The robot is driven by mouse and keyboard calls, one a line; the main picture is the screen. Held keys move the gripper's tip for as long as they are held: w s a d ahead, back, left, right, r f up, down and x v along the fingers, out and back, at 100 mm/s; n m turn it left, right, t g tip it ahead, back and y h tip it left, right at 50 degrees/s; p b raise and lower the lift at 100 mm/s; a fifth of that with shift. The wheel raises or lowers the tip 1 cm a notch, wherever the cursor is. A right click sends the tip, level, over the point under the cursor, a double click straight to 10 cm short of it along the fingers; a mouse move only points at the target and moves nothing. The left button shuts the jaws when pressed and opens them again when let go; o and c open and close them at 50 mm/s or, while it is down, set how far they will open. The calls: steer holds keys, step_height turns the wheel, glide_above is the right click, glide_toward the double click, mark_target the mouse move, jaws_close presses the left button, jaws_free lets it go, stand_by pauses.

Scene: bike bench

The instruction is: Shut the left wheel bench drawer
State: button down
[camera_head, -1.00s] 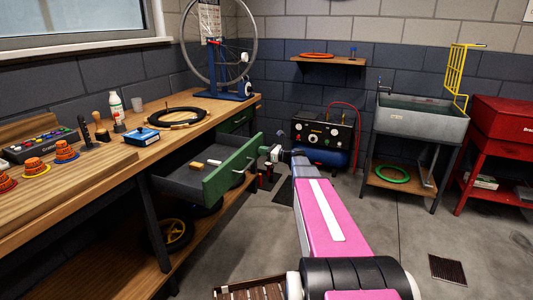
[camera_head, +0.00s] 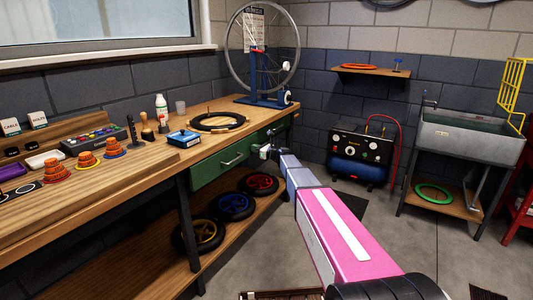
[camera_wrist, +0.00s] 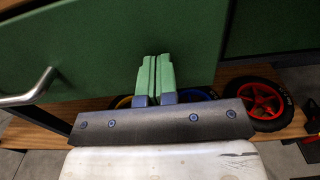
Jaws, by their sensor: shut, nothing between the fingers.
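The left wheel bench drawer (camera_head: 208,172) has a green front with a silver bar handle (camera_head: 232,160). In the head view its front sits under the bench top, flush or nearly so, and its inside is hidden. My gripper (camera_head: 268,150) is at the right end of this front. In the wrist view its green fingertips (camera_wrist: 154,72) are together and empty, in front of the green drawer front (camera_wrist: 110,35). The handle (camera_wrist: 32,92) is to their left. I cannot tell whether the fingertips touch the front.
The wooden bench top (camera_head: 150,170) holds orange cones, a blue box (camera_head: 183,138) and a black ring (camera_head: 217,122). Several wheels lie on the lower shelf (camera_head: 120,275). A second green drawer (camera_head: 272,132) is to the right. The floor (camera_head: 400,250) at right is mostly clear.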

steer(key=shift+x, duration=2.55)
steer(key=shift+w+a, duration=0.1)
steer(key=shift+w, duration=0.05)
